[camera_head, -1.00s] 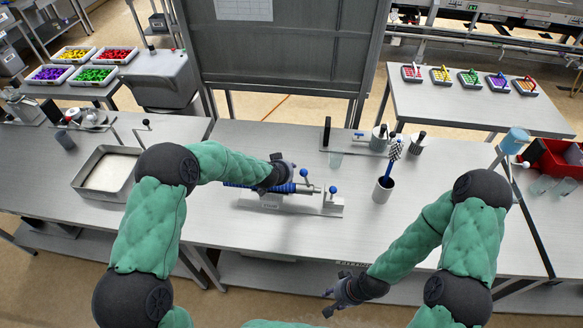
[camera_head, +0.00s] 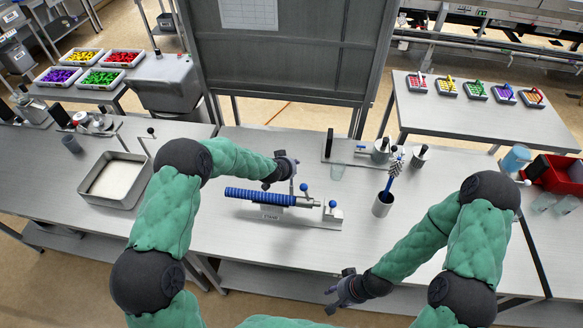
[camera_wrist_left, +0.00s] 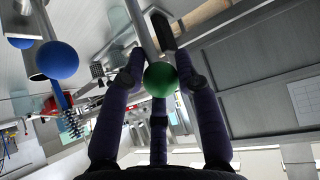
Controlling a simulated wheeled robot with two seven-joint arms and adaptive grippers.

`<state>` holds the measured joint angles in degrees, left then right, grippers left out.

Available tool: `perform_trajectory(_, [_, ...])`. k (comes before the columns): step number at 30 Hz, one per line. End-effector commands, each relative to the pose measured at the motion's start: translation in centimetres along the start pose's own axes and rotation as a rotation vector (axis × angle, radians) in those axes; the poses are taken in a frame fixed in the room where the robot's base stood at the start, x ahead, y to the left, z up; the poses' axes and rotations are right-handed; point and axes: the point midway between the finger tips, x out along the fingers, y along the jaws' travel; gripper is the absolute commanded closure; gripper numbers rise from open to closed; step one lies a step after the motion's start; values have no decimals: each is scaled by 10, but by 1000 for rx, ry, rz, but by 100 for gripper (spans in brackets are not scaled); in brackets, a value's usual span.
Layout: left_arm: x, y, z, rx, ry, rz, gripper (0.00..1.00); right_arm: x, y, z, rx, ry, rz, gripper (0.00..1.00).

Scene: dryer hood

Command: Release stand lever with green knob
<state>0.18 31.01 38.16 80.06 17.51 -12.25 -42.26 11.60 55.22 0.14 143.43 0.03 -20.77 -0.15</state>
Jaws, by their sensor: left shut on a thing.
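The stand (camera_head: 262,215) sits on the middle bench and carries a long tool with a ribbed blue grip (camera_head: 258,196). Blue knobs (camera_head: 304,187) rise at its right part; they show at the left of the left wrist view (camera_wrist_left: 57,60). My left gripper (camera_head: 290,165) is above and behind the stand. In the left wrist view, the green knob (camera_wrist_left: 160,79) at the end of a metal lever rod (camera_wrist_left: 138,28) is between its fingers, which are shut on it. The head view hides the green knob. My right gripper (camera_head: 333,292) is empty at the bench's front edge, fingers apart.
A cup with a blue brush (camera_head: 383,205) stands right of the stand. A sand-filled tray (camera_head: 115,182) lies left. Bare bench lies in front of the stand.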

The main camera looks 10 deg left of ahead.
Motion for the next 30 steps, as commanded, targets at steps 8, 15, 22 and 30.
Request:
perform_trajectory(8, [0, -6, -9, 6, 19, -12, 100, -1, 0, 0, 0, 0, 0, 60])
perform_trajectory(15, [0, -6, -9, 5, 20, -12, 100, -1, 0, 0, 0, 0, 0, 60])
perform_trajectory(22, [0, -6, -9, 5, 20, -13, 100, -1, 0, 0, 0, 0, 0, 60])
perform_trajectory(30, [0, -5, -5, 3, 12, -9, 46, -1, 0, 0, 0, 0, 0, 60])
